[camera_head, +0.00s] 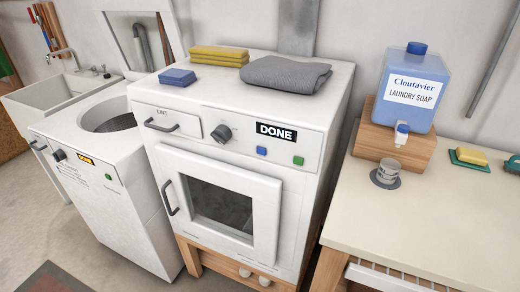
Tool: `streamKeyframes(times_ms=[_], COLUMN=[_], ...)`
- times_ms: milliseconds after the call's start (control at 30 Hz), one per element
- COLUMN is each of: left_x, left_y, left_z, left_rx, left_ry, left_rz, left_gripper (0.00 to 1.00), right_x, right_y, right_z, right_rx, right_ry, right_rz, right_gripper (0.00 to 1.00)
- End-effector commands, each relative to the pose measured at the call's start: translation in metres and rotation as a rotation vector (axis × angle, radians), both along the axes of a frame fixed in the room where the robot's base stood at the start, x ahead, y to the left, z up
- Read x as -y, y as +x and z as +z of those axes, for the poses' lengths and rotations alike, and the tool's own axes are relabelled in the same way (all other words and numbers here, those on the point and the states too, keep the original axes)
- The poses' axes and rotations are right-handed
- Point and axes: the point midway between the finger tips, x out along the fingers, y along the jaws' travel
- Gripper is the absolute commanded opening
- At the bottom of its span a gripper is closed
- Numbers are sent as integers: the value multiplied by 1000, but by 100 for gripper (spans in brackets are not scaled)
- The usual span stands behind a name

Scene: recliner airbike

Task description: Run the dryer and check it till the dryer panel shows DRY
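The white dryer (310,123) stands in the middle of the view on a wooden stand. Its black panel (276,132) reads DONE in white letters. Below the panel are a blue button (262,150) and a green button (298,160). A dark dial (221,133) sits left of the panel, and a lint drawer (168,121) with a handle is at the upper left. The dryer door (222,204) is shut, with a dark window and a handle (168,196) on its left side. Neither of my grippers is in view.
Folded yellow cloths (219,55), a blue cloth (177,78) and a grey cloth (285,73) lie on the dryer. A counter (430,215) with a soap dispenser (412,90) is at right.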

Motion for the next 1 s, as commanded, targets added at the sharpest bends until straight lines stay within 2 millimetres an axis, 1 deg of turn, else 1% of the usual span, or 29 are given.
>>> streamKeyframes(times_ms=[367,600,1000], left_x=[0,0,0], left_y=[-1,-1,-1], left_z=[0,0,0], left_rx=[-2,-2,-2], left_ry=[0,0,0], left_rz=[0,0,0], left_gripper=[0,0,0], right_x=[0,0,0], right_y=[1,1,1], right_z=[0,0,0], right_rx=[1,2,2], right_ry=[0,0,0], right_rz=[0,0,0], right_gripper=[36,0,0])
